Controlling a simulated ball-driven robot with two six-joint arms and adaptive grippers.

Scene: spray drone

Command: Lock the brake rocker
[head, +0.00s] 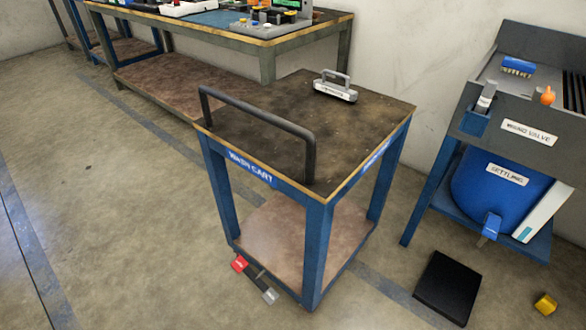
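The brake rocker (254,279) is low at the near side of the wash cart (300,191), close to the floor. It is a dark bar with a red pad (239,263) at its left end and a grey pad (269,296) at its right end. I cannot tell for sure which end is pressed down. The cart has blue legs, a dark worn top, a brown lower shelf and a black push handle (262,116) along its near left edge. Neither of my grippers shows in the head view.
A grey-handled item (336,90) stands on the cart top. A long workbench (235,45) is behind left. A blue-legged sink station (493,128) with a blue tank (495,195) stands right. Floor at left is clear.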

